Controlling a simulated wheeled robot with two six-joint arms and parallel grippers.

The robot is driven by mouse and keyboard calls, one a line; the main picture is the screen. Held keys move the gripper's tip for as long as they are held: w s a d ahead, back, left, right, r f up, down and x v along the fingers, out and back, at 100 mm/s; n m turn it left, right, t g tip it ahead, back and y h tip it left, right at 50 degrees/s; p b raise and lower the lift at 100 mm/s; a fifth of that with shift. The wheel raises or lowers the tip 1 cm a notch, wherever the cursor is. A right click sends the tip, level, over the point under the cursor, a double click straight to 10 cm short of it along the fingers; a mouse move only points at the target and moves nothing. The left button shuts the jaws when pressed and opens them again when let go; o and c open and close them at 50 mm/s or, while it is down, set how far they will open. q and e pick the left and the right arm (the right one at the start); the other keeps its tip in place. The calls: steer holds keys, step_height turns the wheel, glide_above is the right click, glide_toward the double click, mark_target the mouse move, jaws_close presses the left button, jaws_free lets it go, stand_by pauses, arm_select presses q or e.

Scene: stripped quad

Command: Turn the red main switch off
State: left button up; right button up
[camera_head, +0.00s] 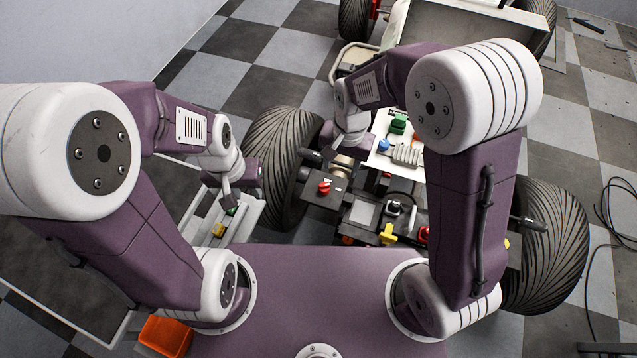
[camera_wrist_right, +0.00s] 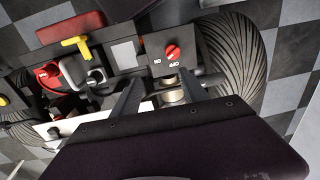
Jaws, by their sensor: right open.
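The red main switch (camera_head: 324,188) is a small round knob on a dark panel of the stripped quad, left of its middle. In the right wrist view the red switch (camera_wrist_right: 172,52) shows with ON and OFF lettering beside it; I cannot tell for sure which one it points to. My right gripper (camera_head: 320,150) is above and behind the switch, apart from it. In the wrist view its two dark fingers (camera_wrist_right: 168,90) are spread and empty. My left gripper (camera_head: 227,188) hangs over the tray at the left, far from the switch; its finger opening is unclear.
A yellow handle (camera_head: 387,233) and a red part (camera_head: 423,235) sit right of the switch. Big tyres (camera_head: 280,160) flank the quad. A white tray (camera_head: 245,222) stands at left, with an orange bin (camera_head: 166,336) near my base. A cable (camera_head: 612,205) lies on the floor at right.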

glide_above(324, 185)
step_height(324, 185, down, 2)
steer(key=shift+s+f+m, duration=0.15)
steer(key=shift+f+m, duration=0.1)
steer(key=shift+m, duration=0.15)
steer(key=shift+s+d, duration=0.1)
steer(key=shift+d, duration=0.05)
steer(key=f, duration=0.3)
steer(key=f+b, duration=0.1)
steer(key=f, duration=0.2)
steer(key=f+b, duration=0.1)
steer(key=f, duration=0.1)
steer(key=shift+w+f, duration=0.25)
steer(key=shift+f, duration=0.15)
arm_select(q)
steer(key=f, duration=0.2)
steer(key=s+f, duration=0.1)
steer(key=shift+f, duration=0.4)
arm_select(e)
jaws_close()
